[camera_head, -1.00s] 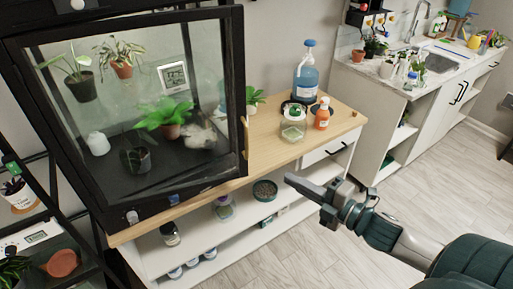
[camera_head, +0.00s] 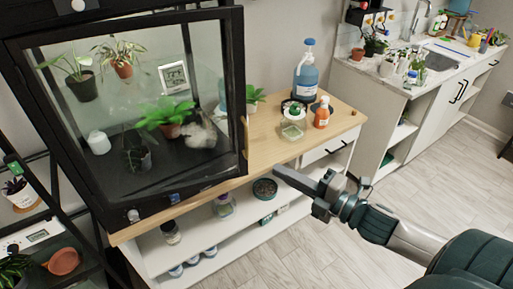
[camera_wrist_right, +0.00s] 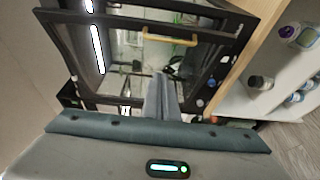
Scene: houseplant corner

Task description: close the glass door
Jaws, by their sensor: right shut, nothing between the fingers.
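The glass door (camera_head: 236,90) is a black-framed pane on the front of the plant cabinet at left in the head view. Its frame sits at an angle to the cabinet, so it looks ajar; how wide the gap is I cannot tell. A tan handle (camera_head: 248,137) shows at its right edge, and the handle also crosses the upper middle of the right wrist view (camera_wrist_right: 170,39). My right gripper (camera_head: 279,173) is shut and empty, right of the door's lower right corner and apart from the handle. In the wrist view its fingers (camera_wrist_right: 161,82) point toward the door. My left gripper is not in view.
The cabinet stands on a wooden-topped shelf unit (camera_head: 340,113). A round dark dish (camera_head: 265,188) sits on the shelf below. Floor at right is clear.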

